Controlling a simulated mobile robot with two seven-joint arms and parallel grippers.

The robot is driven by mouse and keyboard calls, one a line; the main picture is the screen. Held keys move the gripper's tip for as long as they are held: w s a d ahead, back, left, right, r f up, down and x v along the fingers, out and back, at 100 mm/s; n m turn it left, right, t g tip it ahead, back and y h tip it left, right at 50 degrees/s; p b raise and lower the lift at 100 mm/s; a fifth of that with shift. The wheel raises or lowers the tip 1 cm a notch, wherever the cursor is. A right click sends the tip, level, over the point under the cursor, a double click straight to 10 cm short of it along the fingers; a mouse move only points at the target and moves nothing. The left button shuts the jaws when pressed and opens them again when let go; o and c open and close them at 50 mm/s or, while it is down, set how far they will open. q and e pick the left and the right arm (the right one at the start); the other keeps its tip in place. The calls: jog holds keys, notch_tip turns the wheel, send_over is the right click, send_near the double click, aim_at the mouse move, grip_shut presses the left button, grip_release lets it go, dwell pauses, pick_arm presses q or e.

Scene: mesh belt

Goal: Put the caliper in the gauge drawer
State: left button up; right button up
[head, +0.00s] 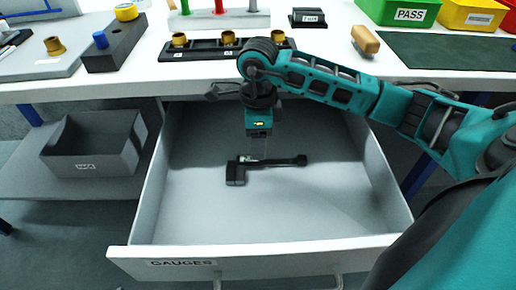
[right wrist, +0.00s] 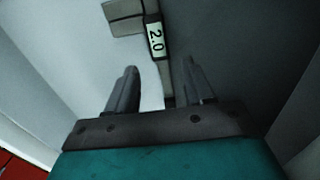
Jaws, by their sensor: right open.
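The gauge drawer (head: 185,256) is pulled open below the worktop, with a GAUGES label on its front. The dark caliper (head: 279,161) lies inside it, near the middle of the drawer floor. My right gripper (head: 258,148) points down into the drawer just above the caliper. In the right wrist view the right gripper's two fingers (right wrist: 160,72) are spread apart with nothing held between them. The caliper's display (right wrist: 156,38), reading 2.0, shows beyond the fingertips, and its beam passes partly behind the gripper. My left gripper is out of view.
The worktop (head: 120,91) edge runs above the back of the drawer. On it stand a black rack (head: 215,51) with brass pieces, a dark block (head: 115,47), a wooden-handled item (head: 365,41) and green PASS bin (head: 402,13). A grey bin (head: 93,165) sits on the lower shelf at left.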

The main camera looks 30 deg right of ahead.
notch_tip(320, 180, up, 7)
jog(key=shift+p, duration=0.45)
jog(key=shift+f, duration=0.1)
